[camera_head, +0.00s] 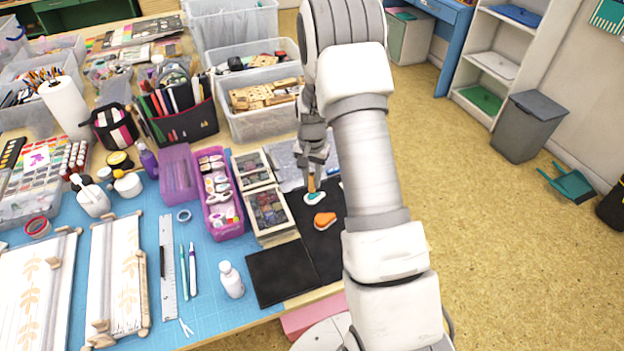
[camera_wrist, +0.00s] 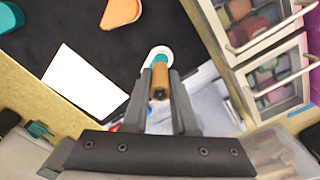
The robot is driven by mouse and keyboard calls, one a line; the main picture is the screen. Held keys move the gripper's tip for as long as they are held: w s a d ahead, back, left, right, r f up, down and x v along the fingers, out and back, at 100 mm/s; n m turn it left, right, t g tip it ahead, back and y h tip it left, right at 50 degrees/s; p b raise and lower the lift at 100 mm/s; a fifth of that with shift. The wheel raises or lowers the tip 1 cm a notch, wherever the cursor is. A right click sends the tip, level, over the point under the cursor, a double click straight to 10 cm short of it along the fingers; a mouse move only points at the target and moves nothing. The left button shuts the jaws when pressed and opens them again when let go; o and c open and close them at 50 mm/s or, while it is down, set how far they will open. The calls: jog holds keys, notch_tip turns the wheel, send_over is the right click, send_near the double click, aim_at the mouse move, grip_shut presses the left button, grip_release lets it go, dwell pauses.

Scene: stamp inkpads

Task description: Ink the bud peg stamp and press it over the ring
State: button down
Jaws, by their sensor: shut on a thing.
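My gripper (camera_head: 312,160) is shut on a wooden peg stamp (camera_wrist: 161,82), held upright over the dark mat (camera_head: 321,249). Teal and white show at the stamp's lower end (camera_head: 314,198), also in the wrist view (camera_wrist: 158,54). I cannot tell whether it touches the surface below. An orange, rounded pad (camera_head: 324,221) lies on the mat close by; it also shows in the wrist view (camera_wrist: 121,12). A teal pad (camera_wrist: 13,17) is partly visible at the wrist view's top left corner. A white card (camera_wrist: 88,80) lies left of the stamp there. No ring is discernible.
Framed boxes of coloured pads (camera_head: 269,212) stand just left of the mat. A purple tray (camera_head: 219,195) and a white bottle (camera_head: 231,280) stand farther left. Clear bins (camera_head: 262,120) are behind. My arm hides the mat's right side.

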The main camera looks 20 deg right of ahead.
aim_at(312, 174)
jog(key=shift+r+p, duration=1.2)
jog(key=shift+r, duration=1.05)
